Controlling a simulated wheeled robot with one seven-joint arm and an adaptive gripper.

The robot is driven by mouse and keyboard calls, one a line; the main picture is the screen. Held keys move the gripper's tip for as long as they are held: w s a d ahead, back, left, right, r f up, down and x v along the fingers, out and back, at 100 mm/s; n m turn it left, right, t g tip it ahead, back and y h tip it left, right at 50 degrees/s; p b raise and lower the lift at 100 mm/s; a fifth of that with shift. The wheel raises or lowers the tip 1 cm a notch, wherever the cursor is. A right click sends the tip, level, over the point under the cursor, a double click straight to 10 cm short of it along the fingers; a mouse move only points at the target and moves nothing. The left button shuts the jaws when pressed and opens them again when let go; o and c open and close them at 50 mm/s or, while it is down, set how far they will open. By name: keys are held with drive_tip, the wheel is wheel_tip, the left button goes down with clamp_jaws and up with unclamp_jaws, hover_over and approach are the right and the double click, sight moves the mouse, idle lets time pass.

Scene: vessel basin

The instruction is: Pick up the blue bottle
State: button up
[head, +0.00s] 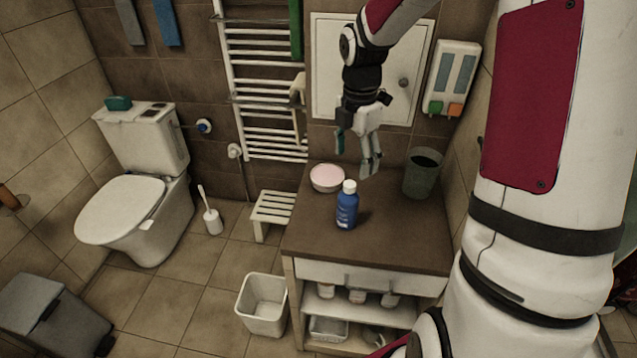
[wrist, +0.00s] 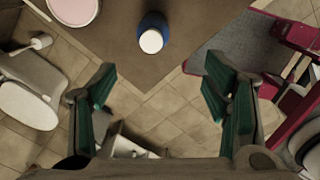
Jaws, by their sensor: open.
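In the wrist view, the bottle (wrist: 152,34) is seen from above, beyond my fingertips at the upper middle. My gripper (head: 356,168) hangs above the rear part of the cabinet top, behind and above the bottle in the head view. Its green-padded fingers (wrist: 160,82) are spread apart with nothing between them. The bottle and the fingers are apart.
A pink-and-white bowl (head: 327,178) stands left of the bottle, toward the back. A dark green cup (head: 422,172) stands at the back right. A towel radiator (head: 262,90) and a white wall panel (head: 330,60) are behind. The cabinet top right of the bottle is clear.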

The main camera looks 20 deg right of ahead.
sight(350, 184)
drive_tip(key=shift+w+f, duration=0.25)
drive_tip(key=shift+f, duration=0.15)
wheel_tip(350, 184, down, 8)
drive_tip(key=shift+w+f, duration=0.1)
drive_tip(key=shift+w+d+f+p, duration=0.15)
drive_tip(key=shift+f, duration=1.2)
drive_tip(key=shift+w+d+f+p, duration=0.1)
drive_tip(key=shift+w+f+p, duration=0.05)
drive_tip(key=shift+f, duration=1.2)
drive_tip(key=c, duration=1.4)
drive_tip(key=shift+r, duration=0.1)
drive_tip(key=shift+r, duration=0.35)
wheel_tip(350, 184, up, 3)
drive_tip(key=shift+b, duration=0.3)
drive_tip(key=s, duration=0.5)
drive_tip(key=s+d+p, duration=0.1)
drive_tip(key=s, duration=0.4)
drive_tip(key=s+r, duration=0.1)
drive_tip(key=s, duration=0.5)
drive_tip(key=shift+d+r, duration=0.1)
drive_tip(key=shift+d, duration=0.05)
